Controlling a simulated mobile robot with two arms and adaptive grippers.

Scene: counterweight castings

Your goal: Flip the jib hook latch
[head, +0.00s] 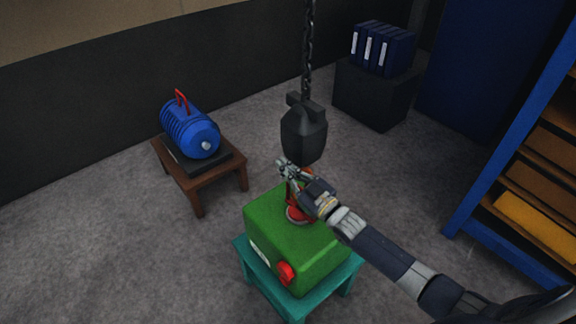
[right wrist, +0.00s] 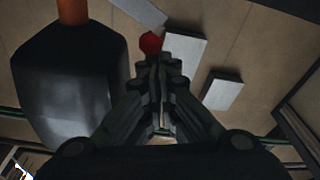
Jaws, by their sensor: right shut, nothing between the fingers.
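The jib hook hangs under a dark hook block (head: 304,134) on a chain (head: 307,60). Its orange-red body shows only in part behind my right gripper (head: 284,165), just above the green casting (head: 282,232). In the right wrist view the block (right wrist: 68,90) fills the left side, with an orange piece (right wrist: 72,12) at the top. My right gripper (right wrist: 160,62) is shut and empty. Its tips are right by a small red ball (right wrist: 151,42); I cannot tell whether they touch. A pale grey strip (right wrist: 140,12) lies beyond the ball. I cannot make out the latch's position for certain.
The casting has a red knob (head: 286,272) and sits on a teal stand (head: 245,262). A blue motor (head: 190,130) with a red handle is on a brown table (head: 194,184). A dark box (head: 374,94) carries blue binders (head: 383,48). A blue shelf (head: 512,130) is at right. Floor at left is clear.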

